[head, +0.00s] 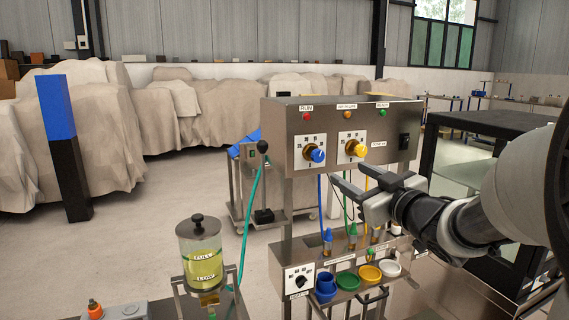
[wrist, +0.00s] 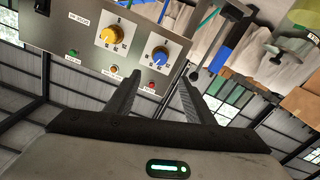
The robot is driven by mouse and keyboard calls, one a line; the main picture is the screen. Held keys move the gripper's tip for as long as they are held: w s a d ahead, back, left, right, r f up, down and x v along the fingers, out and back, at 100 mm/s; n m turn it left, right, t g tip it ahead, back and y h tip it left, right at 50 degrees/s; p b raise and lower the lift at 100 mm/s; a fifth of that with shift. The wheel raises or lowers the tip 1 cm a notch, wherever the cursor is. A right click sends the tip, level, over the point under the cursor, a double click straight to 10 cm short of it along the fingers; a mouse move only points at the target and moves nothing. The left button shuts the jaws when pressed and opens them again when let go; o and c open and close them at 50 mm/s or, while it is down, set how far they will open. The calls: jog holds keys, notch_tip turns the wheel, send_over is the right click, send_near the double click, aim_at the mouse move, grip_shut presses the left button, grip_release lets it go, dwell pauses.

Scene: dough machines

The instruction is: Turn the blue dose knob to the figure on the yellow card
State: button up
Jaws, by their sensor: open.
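The blue dose knob (head: 316,155) sits on a white dial plate at the left of the steel control panel (head: 285,122). Figures ring the plate, but they and the knob's setting are too small to read surely. In the wrist view the blue knob (wrist: 159,58) appears turned over, just beyond my fingertips. My gripper (head: 348,177) is open and empty, below and right of the knob in the head view, apart from it. It also shows in the wrist view (wrist: 158,82), fingers spread. I cannot make out a yellow card with a figure.
A yellow knob (head: 360,149) sits right of the blue one, with a black switch (head: 404,141) farther right. Lamps line the panel top. Below are a shelf with bottles, coloured cups (head: 370,273) and a smaller dial (head: 301,281). A jar (head: 201,254) stands at lower left.

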aim_at(319, 157)
jog(key=b+x, duration=0.1)
jog(key=x, duration=1.4)
jog(key=shift+a+b, duration=0.1)
jog(key=shift+b, duration=0.2)
jog(key=shift+c, duration=0.3)
jog(key=c, duration=1)
jog(key=shift+f, duration=0.1)
jog(key=n+b, duration=0.2)
jog(key=n, duration=0.1)
jog(key=shift+f+b, duration=0.1)
jog(key=shift+b, duration=0.2)
jog(key=shift+n+b, duration=1.15)
jog(key=shift+n, duration=1.25)
